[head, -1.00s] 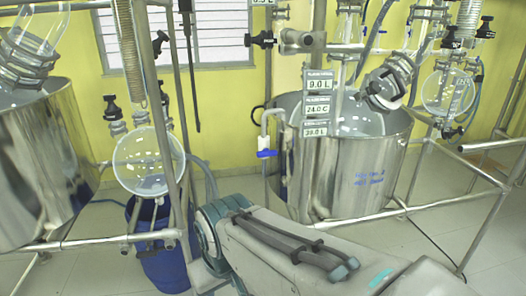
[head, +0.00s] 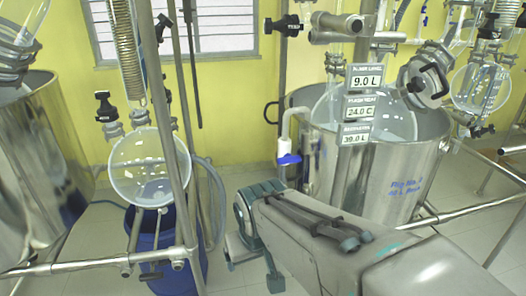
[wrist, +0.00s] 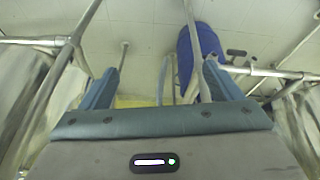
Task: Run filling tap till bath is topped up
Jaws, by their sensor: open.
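The steel bath (head: 385,175) stands right of centre in the head view, with glassware inside it. Its floating labels (head: 362,105) read 9.0 L, 24.0 C and 39.0 L. The filling tap is a white bent pipe with a blue handle (head: 288,159) at the bath's left side. My gripper (head: 255,240) is below and left of the tap, apart from it. In the wrist view my gripper (wrist: 160,85) has its two blue-grey fingers spread with nothing between them. The tap cannot be made out in the wrist view.
A second steel vessel (head: 40,170) stands at the left edge. A round glass flask (head: 150,168) hangs on a metal frame over a blue drum (head: 165,240); the drum also shows in the wrist view (wrist: 200,50). Steel rails cross on both sides. Floor shows between the frames.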

